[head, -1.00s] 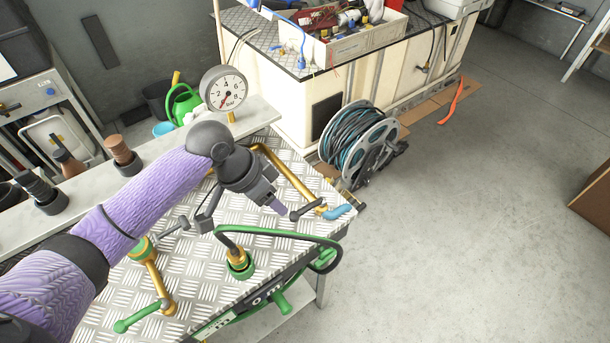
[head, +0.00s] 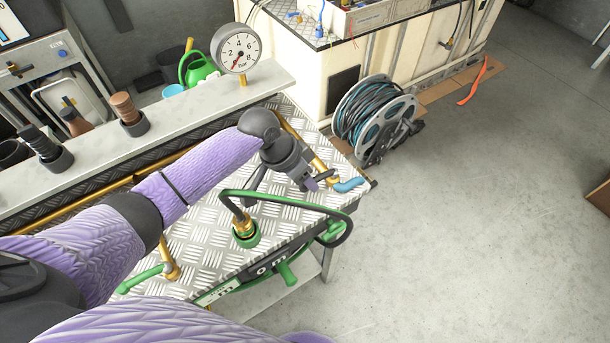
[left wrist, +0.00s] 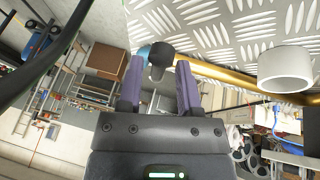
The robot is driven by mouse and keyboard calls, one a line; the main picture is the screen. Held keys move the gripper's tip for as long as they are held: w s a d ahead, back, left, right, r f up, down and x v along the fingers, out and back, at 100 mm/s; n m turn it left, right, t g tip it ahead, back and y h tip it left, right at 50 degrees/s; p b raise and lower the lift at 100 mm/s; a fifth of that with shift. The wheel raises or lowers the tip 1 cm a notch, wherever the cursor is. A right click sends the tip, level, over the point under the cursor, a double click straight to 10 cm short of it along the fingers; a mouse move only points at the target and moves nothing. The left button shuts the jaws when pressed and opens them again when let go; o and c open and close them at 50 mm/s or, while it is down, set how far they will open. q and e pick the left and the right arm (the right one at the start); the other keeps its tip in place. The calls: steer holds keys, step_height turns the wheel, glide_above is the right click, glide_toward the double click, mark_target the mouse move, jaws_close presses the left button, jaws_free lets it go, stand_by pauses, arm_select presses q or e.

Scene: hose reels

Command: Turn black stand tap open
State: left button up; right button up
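The tap is a brass pipe (head: 308,152) along the right end of the metal table, with a blue spout (head: 349,185) and a black lever (head: 326,174). My left gripper (head: 312,184) is at the lever, its fingers pointing toward the table's right edge. In the left wrist view, the purple fingers are apart, and the rounded end of the black lever (left wrist: 158,56) shows between their tips. A gap shows on each side of it. Whether a finger touches it, I cannot tell. My right gripper is not in view.
A green hose (head: 285,198) arches just in front of my left gripper, above a green reel. A pressure gauge (head: 237,49) stands on the rear ledge. A grey hose reel (head: 375,120) stands on the floor behind. The floor at right is clear.

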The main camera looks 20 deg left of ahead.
arm_select(q)
jaws_close()
stand_by(1.2)
